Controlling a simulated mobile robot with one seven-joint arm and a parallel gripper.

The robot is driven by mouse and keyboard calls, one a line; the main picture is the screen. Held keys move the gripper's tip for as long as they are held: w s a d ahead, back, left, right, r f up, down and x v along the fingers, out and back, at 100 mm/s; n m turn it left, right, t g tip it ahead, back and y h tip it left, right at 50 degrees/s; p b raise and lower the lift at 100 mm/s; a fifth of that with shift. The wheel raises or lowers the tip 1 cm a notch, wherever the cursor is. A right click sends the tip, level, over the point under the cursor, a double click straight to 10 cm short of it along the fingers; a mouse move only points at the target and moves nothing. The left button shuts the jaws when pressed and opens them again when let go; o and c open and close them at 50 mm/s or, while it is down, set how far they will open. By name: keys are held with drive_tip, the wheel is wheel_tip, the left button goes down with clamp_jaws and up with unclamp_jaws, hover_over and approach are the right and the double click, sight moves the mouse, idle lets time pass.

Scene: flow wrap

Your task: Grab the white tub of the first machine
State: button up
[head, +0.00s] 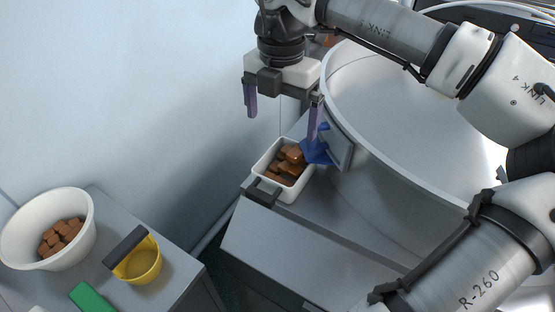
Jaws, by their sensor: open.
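The white tub (266,191) is a small rectangular container holding several brown blocks. It sits on the grey metal machine (315,232), at the front left of the large round metal disc (415,125). My gripper (282,112) hangs above and behind the tub, with its two purple-grey fingers spread wide and nothing between them. The right finger is close to a blue part (317,151) at the tub's right end. I cannot tell if they touch.
A grey side table (180,268) at the lower left bears a white round bowl (18,243) with brown blocks, a yellow scoop (141,266) with a dark handle, and a green object (92,297). A pale wall (120,90) bounds the left. A dark bracket (262,191) sits at the tub's front left.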

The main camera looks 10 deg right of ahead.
wheel_tip(320, 180, down, 8)
drive_tip(key=p, duration=0.3)
hover_over(282, 180)
wheel_tip(282, 180, down, 4)
drive_tip(key=shift+f, duration=0.75)
drive_tip(key=c, duration=1)
